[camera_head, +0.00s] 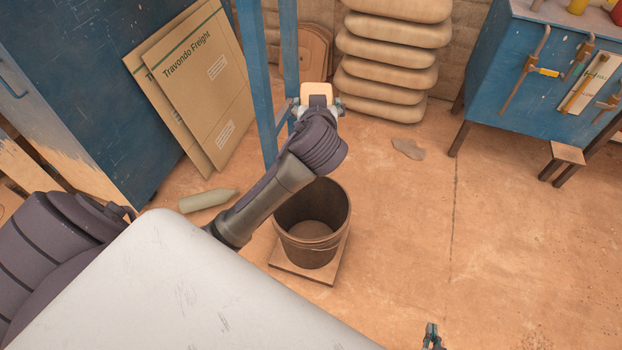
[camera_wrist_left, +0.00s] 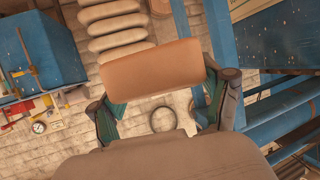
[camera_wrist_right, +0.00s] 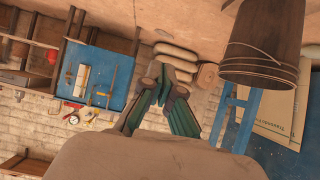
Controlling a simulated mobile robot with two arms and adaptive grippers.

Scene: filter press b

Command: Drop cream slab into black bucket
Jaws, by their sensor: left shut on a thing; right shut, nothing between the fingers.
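The cream slab (camera_head: 317,90) is held up in my left gripper (camera_head: 318,107), in front of the blue frame post. In the head view it appears beyond the bucket's far rim, not over its opening. In the left wrist view the slab (camera_wrist_left: 150,78) spans between the two fingers. The black bucket (camera_head: 309,253) stands upright and looks empty, and my left arm crosses its upper left rim. It also shows in the right wrist view (camera_wrist_right: 262,45). My right gripper (camera_head: 432,338) is shut and empty at the bottom edge, right of the bucket.
The bucket stands on a wooden board (camera_head: 283,263). A stack of cream sacks (camera_head: 390,70) is at the back. A blue bench (camera_head: 540,85) with clamps is at right. Cardboard sheets (camera_head: 205,85) lean at left, near a grey-green cylinder (camera_head: 207,200). Open floor lies right of the bucket.

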